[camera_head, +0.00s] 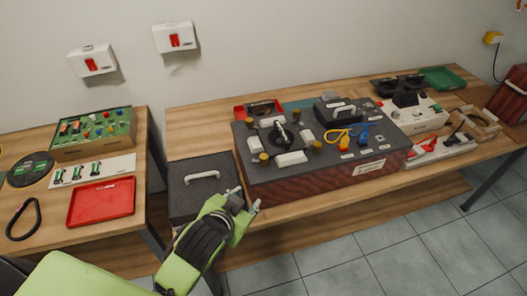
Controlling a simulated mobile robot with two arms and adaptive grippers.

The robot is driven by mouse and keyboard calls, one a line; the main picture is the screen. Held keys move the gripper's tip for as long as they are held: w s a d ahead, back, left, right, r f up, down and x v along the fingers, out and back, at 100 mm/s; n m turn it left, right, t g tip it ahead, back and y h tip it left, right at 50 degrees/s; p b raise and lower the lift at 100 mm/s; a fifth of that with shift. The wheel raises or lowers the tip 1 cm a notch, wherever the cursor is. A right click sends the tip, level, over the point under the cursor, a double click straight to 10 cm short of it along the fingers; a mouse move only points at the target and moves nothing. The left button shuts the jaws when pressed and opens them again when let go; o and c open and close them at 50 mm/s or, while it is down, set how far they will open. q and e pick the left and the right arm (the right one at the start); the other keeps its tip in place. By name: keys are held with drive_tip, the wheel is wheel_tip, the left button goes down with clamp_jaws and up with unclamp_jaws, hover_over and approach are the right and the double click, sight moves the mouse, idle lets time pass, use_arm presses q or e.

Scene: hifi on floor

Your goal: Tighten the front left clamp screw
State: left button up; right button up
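A large box (350,178) with a dark top and reddish front stands on the long wooden table. Several brass-coloured knobs, which look like clamp screws, stand on its top. The front left one (264,158) is beside a white block near the left edge. Another knob (317,146) is to its right and one (249,122) is behind it. My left gripper (247,199) is in front of the box's lower left corner, below and apart from the front left knob. Its fingertips are apart, and nothing shows between them. My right gripper is out of view.
A dark case (183,187) with a pale handle sits left of the box, close to my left gripper. A side table at left holds a red tray (101,202) and a green board (95,137). A white device (413,115) stands at right.

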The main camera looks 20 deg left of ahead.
use_arm(q)
drive_tip(key=w+d+r+m+t+h, duration=0.1)
drive_tip(key=w+d+r+m+t, duration=0.2)
drive_tip(key=w+r, duration=0.35)
drive_tip(key=w+d+r+m+t+h, duration=0.1)
drive_tip(key=w+d+r+t+h, duration=0.1)
drive_tip(key=w+d+r+t, duration=0.45)
drive_tip(key=d+r+m+h, duration=0.3)
drive_tip(key=r, duration=0.3)
drive_tip(key=d+r+m+h, duration=0.2)
drive_tip(key=d+r+m, duration=0.1)
drive_tip(key=r, duration=0.3)
drive_tip(key=s+d+r+m+g+h, duration=0.2)
drive_tip(key=d+r+m+g+h, duration=0.3)
drive_tip(key=d+m+h, duration=0.4)
drive_tip(key=s+d+m+g+h, duration=0.3)
drive_tip(key=s+d+m+g, duration=0.4)
drive_tip(key=m+g, duration=0.65)
drive_tip(key=m+g+y, duration=0.1)
drive_tip(key=m+y, duration=0.6)
drive_tip(key=y, duration=1.3)
hover_over(264, 156)
wheel_tip(264, 156, down, 12)
drive_tip(key=f, duration=0.1)
wheel_tip(264, 156, down, 11)
drive_tip(key=p, duration=0.4)
drive_tip(key=shift+s+f, duration=0.1)
drive_tip(key=shift+f, duration=0.9)
clamp_jaws()
